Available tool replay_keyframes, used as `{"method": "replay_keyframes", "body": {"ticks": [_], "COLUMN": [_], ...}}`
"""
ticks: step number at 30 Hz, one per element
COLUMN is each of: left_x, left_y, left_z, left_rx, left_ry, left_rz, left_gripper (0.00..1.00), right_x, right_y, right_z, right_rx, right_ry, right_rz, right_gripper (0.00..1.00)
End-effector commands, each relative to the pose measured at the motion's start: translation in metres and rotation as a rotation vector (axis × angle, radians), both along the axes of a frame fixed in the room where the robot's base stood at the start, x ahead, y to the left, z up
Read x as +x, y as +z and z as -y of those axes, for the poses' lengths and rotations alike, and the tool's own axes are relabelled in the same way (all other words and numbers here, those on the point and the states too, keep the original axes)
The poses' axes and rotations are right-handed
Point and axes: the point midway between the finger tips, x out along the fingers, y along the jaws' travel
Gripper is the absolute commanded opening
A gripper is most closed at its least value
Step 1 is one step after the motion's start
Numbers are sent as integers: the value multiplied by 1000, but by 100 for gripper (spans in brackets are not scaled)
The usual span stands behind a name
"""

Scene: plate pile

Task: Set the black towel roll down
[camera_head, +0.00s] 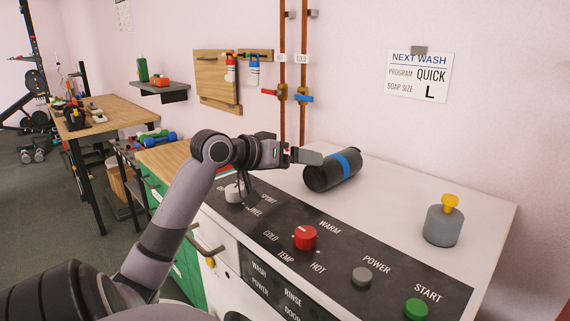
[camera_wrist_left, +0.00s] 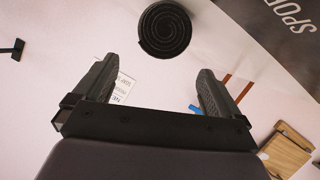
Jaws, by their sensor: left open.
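The black towel roll (camera_head: 333,170), with a blue band around it, lies on its side on the white washer top (camera_head: 395,195). In the left wrist view the spiral end of the towel roll (camera_wrist_left: 165,29) shows at the top, beyond the fingertips. My left gripper (camera_head: 308,157) is beside the roll's left end. In the left wrist view the two fingers of my left gripper (camera_wrist_left: 157,68) stand wide apart with nothing between them. My right gripper is not in view.
The control panel (camera_head: 330,250) with a red knob (camera_head: 305,237) runs along the washer's front. A grey cylinder with a yellow top (camera_head: 443,225) stands at the right. Copper pipes (camera_head: 303,60) rise behind. The washer top between roll and cylinder is clear.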

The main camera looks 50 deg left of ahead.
Motion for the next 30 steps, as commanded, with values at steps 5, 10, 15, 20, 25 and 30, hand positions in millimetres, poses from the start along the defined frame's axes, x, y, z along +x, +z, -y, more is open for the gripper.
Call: {"method": "replay_keyframes", "body": {"ticks": [5, 10, 15, 20, 25, 30], "left_x": [-19, -26, -27, -27, -27, -27], "left_y": [6, 10, 10, 10, 10, 10], "left_z": [-1, -1, -1, -1, -1, -1], "left_rx": [1, 2, 1, 1, 1, 1], "left_ry": [0, -1, -1, -1, -1, 0], "left_rz": [0, -1, -1, -1, -1, 0], "left_gripper": [98, 98, 98, 98, 98, 98], "right_x": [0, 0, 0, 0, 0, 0], "right_y": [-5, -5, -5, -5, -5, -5], "right_z": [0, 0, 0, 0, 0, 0], "right_rx": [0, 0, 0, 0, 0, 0], "right_ry": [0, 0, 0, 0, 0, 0], "right_rz": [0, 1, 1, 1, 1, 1], "right_gripper": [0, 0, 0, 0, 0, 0]}}
